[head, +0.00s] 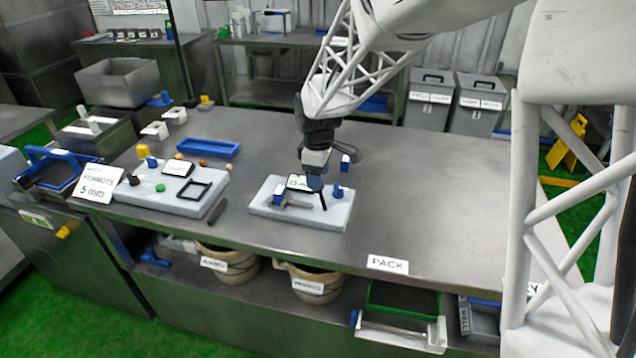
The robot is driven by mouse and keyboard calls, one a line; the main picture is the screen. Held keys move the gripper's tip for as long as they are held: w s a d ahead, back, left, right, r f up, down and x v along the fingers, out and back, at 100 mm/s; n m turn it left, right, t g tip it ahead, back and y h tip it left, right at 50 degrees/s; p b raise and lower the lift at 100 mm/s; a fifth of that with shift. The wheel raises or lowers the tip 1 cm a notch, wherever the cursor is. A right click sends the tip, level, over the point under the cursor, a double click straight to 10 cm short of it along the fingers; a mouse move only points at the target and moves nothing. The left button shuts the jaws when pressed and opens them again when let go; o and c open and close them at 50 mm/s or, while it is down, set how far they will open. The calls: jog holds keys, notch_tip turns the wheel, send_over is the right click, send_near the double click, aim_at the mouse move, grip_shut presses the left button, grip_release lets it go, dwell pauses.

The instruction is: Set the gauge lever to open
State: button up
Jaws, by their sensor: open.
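My gripper (316,193) points down over a pale grey block-like panel (327,220) near the middle of the steel table. It is open, and one dark fingertip shows close to the panel's top. The panel carries a small blue block (279,194), a grey bar like a lever (297,203) and a white label partly behind my gripper. I cannot read that label or tell the lever's setting. I cannot tell whether a finger touches the lever. A blue piece (338,191) shows just right of my gripper.
A second panel (168,201) with a green knob (160,188) and a black frame stands to the left. A blue tray (208,148) lies behind it. A "5 mm" sign (96,184) stands at the left edge. The table's right half is mostly clear.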

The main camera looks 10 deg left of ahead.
aim_at(322, 195)
jog(key=shift+f, duration=1.35)
jog(key=shift+c, duration=0.2)
grip_shut()
